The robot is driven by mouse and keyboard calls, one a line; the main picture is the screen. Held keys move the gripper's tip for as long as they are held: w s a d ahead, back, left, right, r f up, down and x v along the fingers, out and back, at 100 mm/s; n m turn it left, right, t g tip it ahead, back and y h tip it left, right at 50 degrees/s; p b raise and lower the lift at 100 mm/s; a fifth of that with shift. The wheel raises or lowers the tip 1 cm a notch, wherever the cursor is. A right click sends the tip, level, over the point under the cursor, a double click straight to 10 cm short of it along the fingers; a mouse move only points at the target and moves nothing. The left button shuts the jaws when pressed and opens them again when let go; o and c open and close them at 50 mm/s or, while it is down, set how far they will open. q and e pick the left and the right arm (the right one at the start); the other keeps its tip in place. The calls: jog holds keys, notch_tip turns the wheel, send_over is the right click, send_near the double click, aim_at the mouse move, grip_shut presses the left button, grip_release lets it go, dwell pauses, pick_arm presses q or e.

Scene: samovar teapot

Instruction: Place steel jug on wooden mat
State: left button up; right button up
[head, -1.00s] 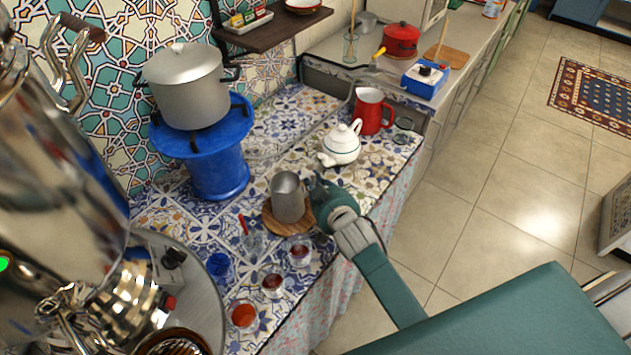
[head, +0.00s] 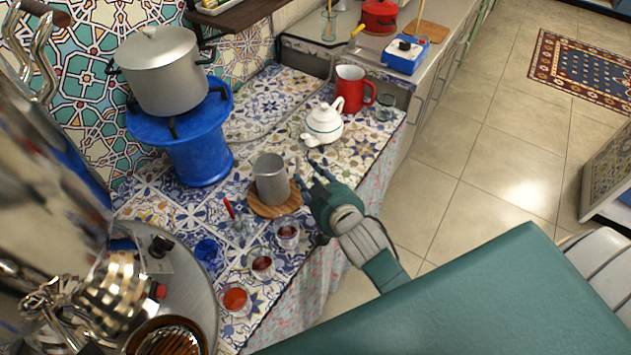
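The steel jug (head: 271,181) stands upright on the round wooden mat (head: 287,207) on the tiled counter. My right gripper (head: 309,175) is just to the right of the jug, apart from it. Its dark fingers are spread and point toward the jug, with nothing between them. My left gripper does not show in the head view.
A white teapot (head: 323,125) and a red pitcher (head: 350,90) stand behind the mat. Small glasses, one with red contents (head: 236,300), stand in front. A blue stand (head: 197,155) carries a large pot (head: 163,75). A shiny samovar (head: 45,170) fills the left side.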

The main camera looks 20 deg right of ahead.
jog(key=v, duration=0.3)
jog(key=shift+s+r, duration=0.1)
jog(key=shift+s, duration=0.1)
dwell(0.4)
